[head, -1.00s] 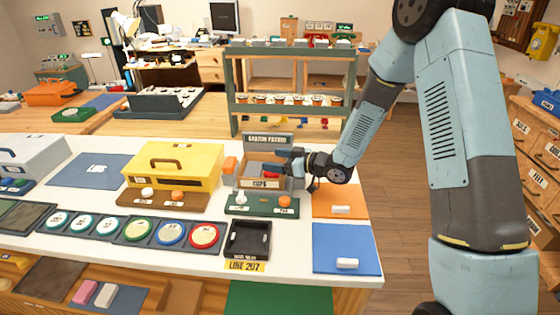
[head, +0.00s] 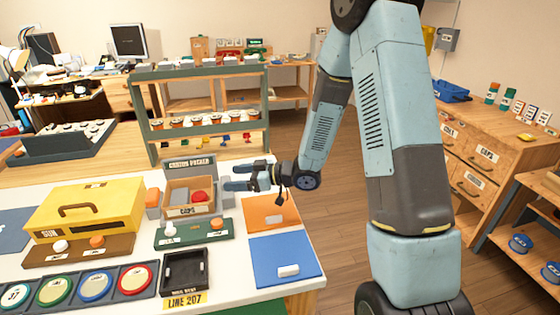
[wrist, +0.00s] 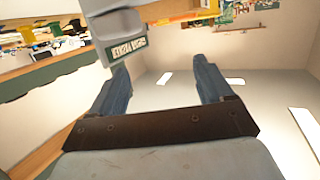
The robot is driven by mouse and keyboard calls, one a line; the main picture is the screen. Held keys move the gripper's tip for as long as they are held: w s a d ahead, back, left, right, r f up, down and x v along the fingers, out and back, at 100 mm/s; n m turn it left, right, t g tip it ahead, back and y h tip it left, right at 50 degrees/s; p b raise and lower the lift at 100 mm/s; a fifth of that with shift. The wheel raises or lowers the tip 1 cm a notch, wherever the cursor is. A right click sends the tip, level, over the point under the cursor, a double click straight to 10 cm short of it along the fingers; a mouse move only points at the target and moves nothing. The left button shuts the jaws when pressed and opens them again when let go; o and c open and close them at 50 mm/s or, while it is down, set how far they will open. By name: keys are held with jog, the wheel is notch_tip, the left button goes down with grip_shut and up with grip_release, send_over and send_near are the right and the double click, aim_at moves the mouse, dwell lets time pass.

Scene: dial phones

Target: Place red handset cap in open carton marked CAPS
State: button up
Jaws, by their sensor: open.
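The red handset cap (head: 198,197) lies inside the open carton marked CAPS (head: 188,211), partly hidden by its front wall. The carton stands on the white bench behind a green board. My gripper (head: 231,178) is open and empty, just to the right of the carton and above its rim, with its fingers pointing left in the head view. In the wrist view both fingers of my gripper (wrist: 160,70) are spread with nothing between them. The cap is not seen in the wrist view.
The green board (head: 190,233) bears a white and an orange knob. A black tray (head: 184,272) and a yellow case (head: 85,208) are near. Orange and blue mats lie right.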

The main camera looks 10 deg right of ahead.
jog(key=w+d+r+m+t+h, duration=0.3)
jog(key=w+d+r+t+h, duration=0.15)
jog(key=d+r+h, duration=0.3)
jog(key=s+d+r+m+h, duration=0.4)
jog(key=d+r+h, duration=0.2)
jog(key=d+r, duration=0.4)
jog(key=s+d+r+m+g, duration=0.2)
jog(key=s+d+m, duration=0.1)
jog(key=s, duration=1)
jog(key=s+d+r+m+g+h, duration=0.1)
jog(key=s+d+r+m+g, duration=0.1)
jog(key=s, duration=1.1)
jog(key=shift+s+d+r+m, duration=0.25)
jog(key=shift+d+r+m, duration=0.2)
jog(key=shift+r+m, duration=0.55)
